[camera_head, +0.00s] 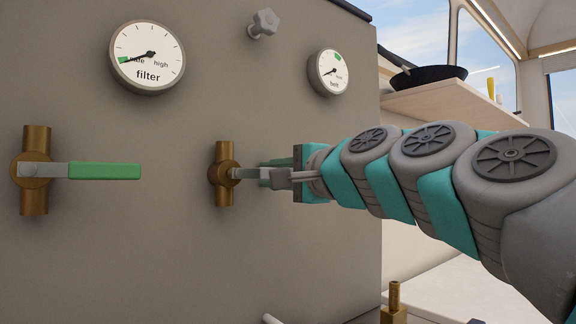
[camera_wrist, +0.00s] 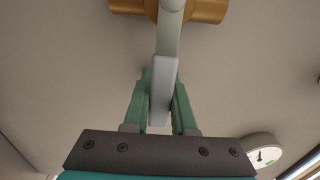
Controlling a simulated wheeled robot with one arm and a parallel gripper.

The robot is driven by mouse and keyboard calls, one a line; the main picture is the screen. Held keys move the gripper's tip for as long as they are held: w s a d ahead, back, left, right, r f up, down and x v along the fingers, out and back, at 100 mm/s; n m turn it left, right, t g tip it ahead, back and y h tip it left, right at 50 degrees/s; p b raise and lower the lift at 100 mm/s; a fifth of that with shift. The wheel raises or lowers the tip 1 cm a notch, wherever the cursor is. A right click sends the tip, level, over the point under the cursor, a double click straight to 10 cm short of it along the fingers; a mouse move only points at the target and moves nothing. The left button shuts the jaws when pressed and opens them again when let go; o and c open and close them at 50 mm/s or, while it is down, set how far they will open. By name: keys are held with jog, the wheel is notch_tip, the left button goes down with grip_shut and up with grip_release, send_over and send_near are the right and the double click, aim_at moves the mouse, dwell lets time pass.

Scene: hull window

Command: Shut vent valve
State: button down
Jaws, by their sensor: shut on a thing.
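A brass valve (camera_head: 224,172) with a vertical pipe body sits on the grey panel, its grey lever (camera_wrist: 163,90) pointing right, across the pipe. My gripper (camera_head: 280,174) is shut on this lever; in the wrist view its two green fingers (camera_wrist: 160,105) lie on either side of the lever's end. The brass body also shows at the top of the wrist view (camera_wrist: 205,9). A second brass valve (camera_head: 35,192) is at the far left, with a green-sleeved lever (camera_head: 104,171) also pointing right across its pipe. No label on either valve is readable, so I cannot tell which is the vent valve.
A filter gauge (camera_head: 147,57) and a smaller gauge (camera_head: 328,72) are above the valves, with a grey knob (camera_head: 263,22) between them. A shelf (camera_head: 440,93) with a dark bowl (camera_head: 428,76) is behind my arm. A brass fitting (camera_head: 394,304) stands below it.

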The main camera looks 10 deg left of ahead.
jog(key=shift+f, duration=0.15)
jog(key=c, duration=0.7)
grip_release()
jog(key=shift+d, duration=0.1)
jog(key=b+v, duration=0.1)
jog(key=v, duration=0.6)
jog(key=shift+s+d, duration=0.2)
jog(key=shift+d, duration=0.05)
